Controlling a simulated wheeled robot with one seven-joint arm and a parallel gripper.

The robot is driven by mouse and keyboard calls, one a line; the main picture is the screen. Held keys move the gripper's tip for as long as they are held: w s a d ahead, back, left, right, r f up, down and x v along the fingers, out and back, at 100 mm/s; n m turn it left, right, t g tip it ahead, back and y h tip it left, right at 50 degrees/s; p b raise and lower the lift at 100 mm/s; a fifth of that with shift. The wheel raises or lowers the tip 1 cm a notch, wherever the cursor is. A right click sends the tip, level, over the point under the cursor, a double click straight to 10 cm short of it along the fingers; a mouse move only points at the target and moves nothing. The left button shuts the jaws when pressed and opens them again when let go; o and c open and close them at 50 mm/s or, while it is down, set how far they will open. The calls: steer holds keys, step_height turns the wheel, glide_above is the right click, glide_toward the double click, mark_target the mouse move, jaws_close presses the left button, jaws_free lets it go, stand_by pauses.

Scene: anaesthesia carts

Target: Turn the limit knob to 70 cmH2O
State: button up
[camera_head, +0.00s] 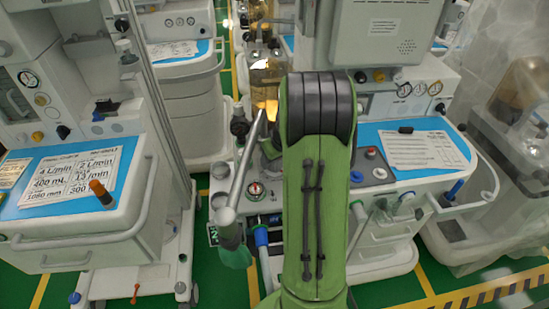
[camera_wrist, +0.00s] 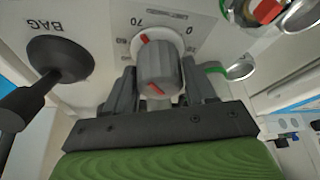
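The limit knob (camera_wrist: 160,68) is a grey ribbed knob in the wrist view, on a light panel with a printed scale. The scale reads 70 at the upper left and 0 at the upper right. A red mark at the knob's upper left edge lies close to the 70; another red mark shows on its face. My gripper (camera_wrist: 160,86) has one dark finger on each side of the knob. Whether the fingers press on it or stand just clear, I cannot tell. In the head view my arm hides the knob and gripper.
A black round part (camera_wrist: 60,58) beside the label BAG is left of the knob. A green ring with a metal part (camera_wrist: 240,69) is close on the right. In the head view, another cart (camera_head: 90,185) stands left and a plastic-covered machine (camera_head: 500,150) right.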

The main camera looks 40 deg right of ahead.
steer(key=o, duration=0.3)
steer(key=p+v, duration=0.4)
steer(key=v, duration=1.1)
steer(key=shift+r, duration=0.35)
steer(key=shift+s, duration=0.15)
